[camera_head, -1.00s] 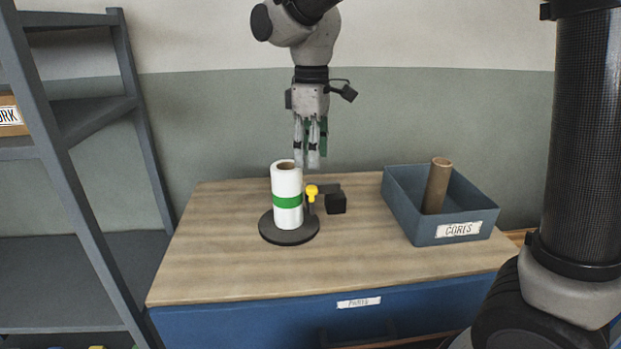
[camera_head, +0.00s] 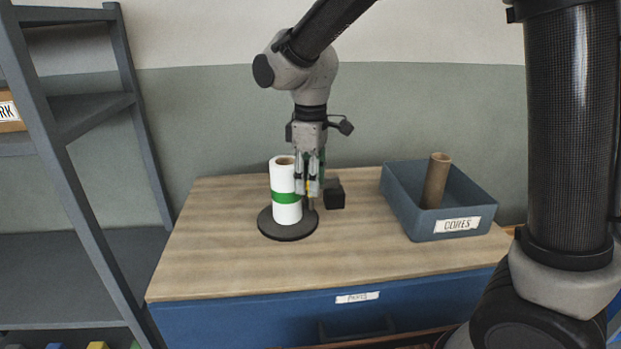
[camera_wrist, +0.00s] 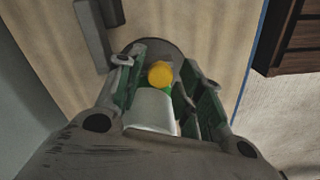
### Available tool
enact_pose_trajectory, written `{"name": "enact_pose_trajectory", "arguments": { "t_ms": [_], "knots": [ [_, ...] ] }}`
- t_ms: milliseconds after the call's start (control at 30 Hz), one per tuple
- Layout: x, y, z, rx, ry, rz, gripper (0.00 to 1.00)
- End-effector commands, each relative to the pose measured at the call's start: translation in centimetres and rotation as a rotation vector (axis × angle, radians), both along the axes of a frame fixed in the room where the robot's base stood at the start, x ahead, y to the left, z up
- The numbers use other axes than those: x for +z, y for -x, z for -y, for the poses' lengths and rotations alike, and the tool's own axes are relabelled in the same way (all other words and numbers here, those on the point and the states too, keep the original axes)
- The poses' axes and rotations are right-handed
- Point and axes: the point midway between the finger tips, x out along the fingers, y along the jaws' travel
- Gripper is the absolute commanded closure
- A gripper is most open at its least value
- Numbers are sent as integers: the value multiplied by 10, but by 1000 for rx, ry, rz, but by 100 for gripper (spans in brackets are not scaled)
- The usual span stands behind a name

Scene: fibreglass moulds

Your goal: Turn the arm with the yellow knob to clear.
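The yellow knob (camera_wrist: 160,74) shows between my gripper's fingers in the wrist view; in the head view only a sliver of it shows behind them. My gripper (camera_head: 308,188) points down, with its fingers apart on either side of the knob. I see no clear contact. The knob is by a white roll with a green band (camera_head: 286,197), which stands upright on a round dark base (camera_head: 289,231). A dark block (camera_head: 335,198) is just right of the fingers. The arm linking knob and block is mostly hidden by my gripper.
A blue-grey bin labelled CORES (camera_head: 408,222) holds a brown tube (camera_head: 436,181) at the right of the wooden worktop (camera_head: 220,250). A grey shelf rack (camera_head: 75,200) stands at left. The worktop's front and left are clear.

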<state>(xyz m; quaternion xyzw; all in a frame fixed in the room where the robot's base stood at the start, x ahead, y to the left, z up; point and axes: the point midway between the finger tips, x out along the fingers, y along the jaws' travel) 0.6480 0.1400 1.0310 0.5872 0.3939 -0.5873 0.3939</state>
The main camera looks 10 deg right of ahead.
Motion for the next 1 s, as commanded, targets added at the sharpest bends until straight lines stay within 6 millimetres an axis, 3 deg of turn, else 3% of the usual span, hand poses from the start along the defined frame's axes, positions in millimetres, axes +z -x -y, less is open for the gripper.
{"name": "enact_pose_trajectory", "arguments": {
  "t_ms": [33,167,633,1000],
  "knots": [
    [0,0,0,0,0,0,78],
    [0,0,0,0,0,0,100],
    [1,4,5,62,-1,1,100],
    [1,20,31,343,-1,3,100]
  ]
}}
